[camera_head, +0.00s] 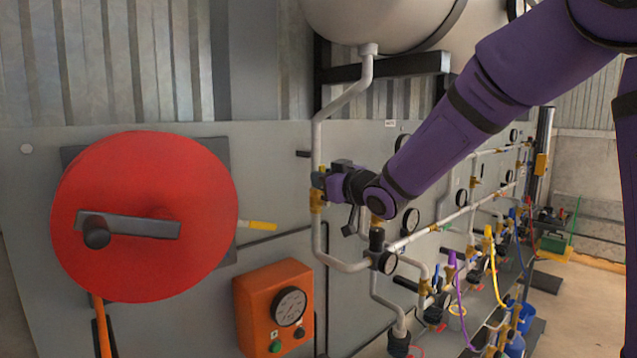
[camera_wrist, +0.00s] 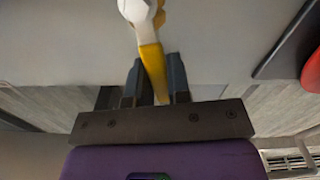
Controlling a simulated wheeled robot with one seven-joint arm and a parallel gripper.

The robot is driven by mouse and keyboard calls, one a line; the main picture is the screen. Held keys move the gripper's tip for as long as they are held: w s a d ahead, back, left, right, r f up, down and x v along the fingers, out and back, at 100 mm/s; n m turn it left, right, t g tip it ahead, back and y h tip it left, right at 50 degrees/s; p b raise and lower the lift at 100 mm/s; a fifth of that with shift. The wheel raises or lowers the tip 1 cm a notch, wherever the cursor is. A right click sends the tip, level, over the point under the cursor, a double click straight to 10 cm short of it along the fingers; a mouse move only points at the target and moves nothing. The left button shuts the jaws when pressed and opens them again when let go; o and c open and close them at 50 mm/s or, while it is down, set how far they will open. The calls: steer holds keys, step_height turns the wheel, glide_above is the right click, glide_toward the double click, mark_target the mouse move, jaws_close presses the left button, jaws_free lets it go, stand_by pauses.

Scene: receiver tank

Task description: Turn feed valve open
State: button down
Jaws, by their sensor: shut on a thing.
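The feed valve, by its look, is a brass valve body (camera_head: 317,200) on the white vertical pipe below the tank. My gripper (camera_head: 326,183) is at this valve, and its fingers partly hide it. In the wrist view, a yellow lever (camera_wrist: 152,66) runs from the brass fitting (camera_wrist: 159,16) down between the two dark fingers of my gripper (camera_wrist: 155,72). The fingers are shut on the lever, one on each side. The lever is hidden behind the gripper in the head view.
A large red disc (camera_head: 110,190) with a grey crank stands at left, and an orange gauge box (camera_head: 275,310) below. The white tank (camera_head: 385,22) hangs above. Gauges, pipes and coloured valves run along the grey panel at right. A red edge (camera_wrist: 312,70) shows in the wrist view.

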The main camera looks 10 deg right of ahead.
steer(key=shift+w+d+m, duration=0.3)
steer(key=shift+d+m, duration=0.25)
steer(key=shift+m, duration=0.45)
steer(key=c, duration=1.1)
jaws_free()
steer(key=shift+o, duration=0.2)
steer(key=v, duration=1)
steer(key=shift+s+d, duration=0.2)
steer(key=shift+s, duration=0.1)
